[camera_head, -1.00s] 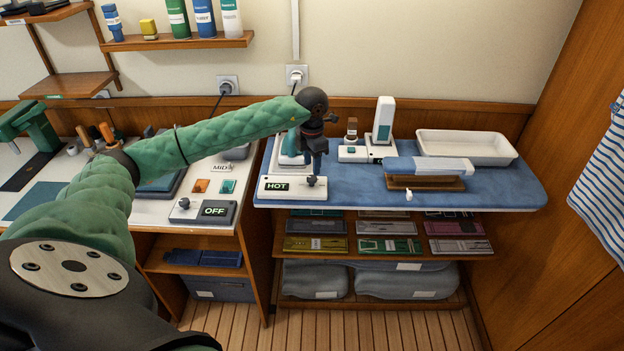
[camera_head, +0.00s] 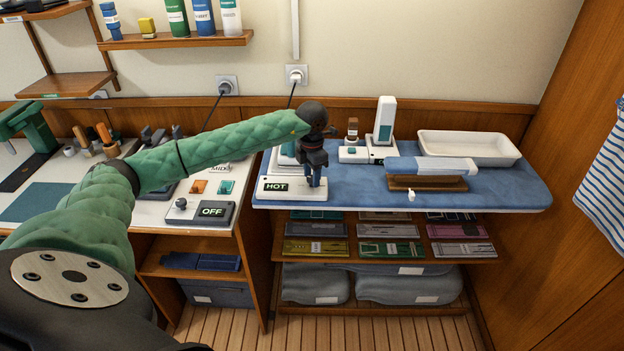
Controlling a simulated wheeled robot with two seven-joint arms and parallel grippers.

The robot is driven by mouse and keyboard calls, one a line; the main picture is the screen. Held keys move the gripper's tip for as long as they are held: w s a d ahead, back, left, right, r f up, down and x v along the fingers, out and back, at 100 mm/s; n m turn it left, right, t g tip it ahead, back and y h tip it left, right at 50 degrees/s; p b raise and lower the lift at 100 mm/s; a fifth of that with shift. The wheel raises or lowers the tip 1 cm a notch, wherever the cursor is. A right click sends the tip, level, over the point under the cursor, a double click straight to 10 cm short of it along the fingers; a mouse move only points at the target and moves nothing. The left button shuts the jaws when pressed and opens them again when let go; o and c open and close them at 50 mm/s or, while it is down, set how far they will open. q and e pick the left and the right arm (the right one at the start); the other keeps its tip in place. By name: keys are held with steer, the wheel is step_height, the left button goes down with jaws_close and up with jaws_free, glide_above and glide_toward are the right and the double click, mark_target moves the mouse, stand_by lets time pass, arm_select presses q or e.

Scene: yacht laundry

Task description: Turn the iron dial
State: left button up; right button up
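A white control base (camera_head: 292,195) with a dark display reading "HOT" (camera_head: 276,187) sits at the left front of the blue ironing board. My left gripper (camera_head: 314,184) points down over the right part of this base, where the dial is. Its dark fingers hide the dial, and I cannot tell whether they are apart or closed on it. A white and teal upright thing (camera_head: 285,152), maybe the iron, stands behind the base, partly hidden by my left arm. My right gripper is not in view.
A second panel reading "OFF" (camera_head: 212,211) with its own knob (camera_head: 181,203) lies on the left counter. On the blue board (camera_head: 510,190) are a white tower (camera_head: 384,121), a small sleeve board (camera_head: 430,168) and a white tray (camera_head: 468,147). The board's front right is clear.

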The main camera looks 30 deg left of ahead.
arm_select(q)
steer(key=c, duration=0.6)
steer(key=shift+o, duration=0.2)
steer(key=shift+n, duration=1.1)
steer(key=shift+b, duration=0.3)
steer(key=shift+n, duration=0.8)
steer(key=o, duration=0.6)
steer(key=shift+c, duration=0.2)
